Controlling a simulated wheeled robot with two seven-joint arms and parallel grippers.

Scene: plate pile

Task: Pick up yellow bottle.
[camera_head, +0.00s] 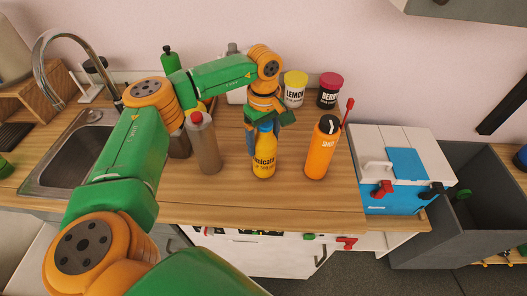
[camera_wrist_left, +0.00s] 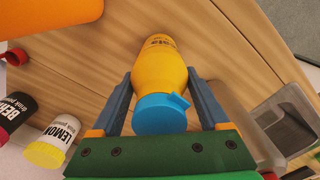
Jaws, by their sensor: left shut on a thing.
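The yellow bottle (camera_head: 264,160) with a blue cap stands upright on the wooden counter in the head view. My left gripper (camera_head: 262,125) comes down over its top from behind. In the left wrist view the yellow bottle (camera_wrist_left: 165,68) lies between the two blue fingers of my left gripper (camera_wrist_left: 162,90), which is shut on it near the cap. The bottle's base seems to be on or very close to the counter; I cannot tell which. My right gripper is not in view.
An orange bottle (camera_head: 321,148) stands just right of the yellow one. A grey-brown bottle (camera_head: 203,145) stands to the left. Lemon (camera_head: 294,92) and berry (camera_head: 329,95) jars stand behind. A blue and white box (camera_head: 391,165) is at the right, the sink (camera_head: 72,155) at the left.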

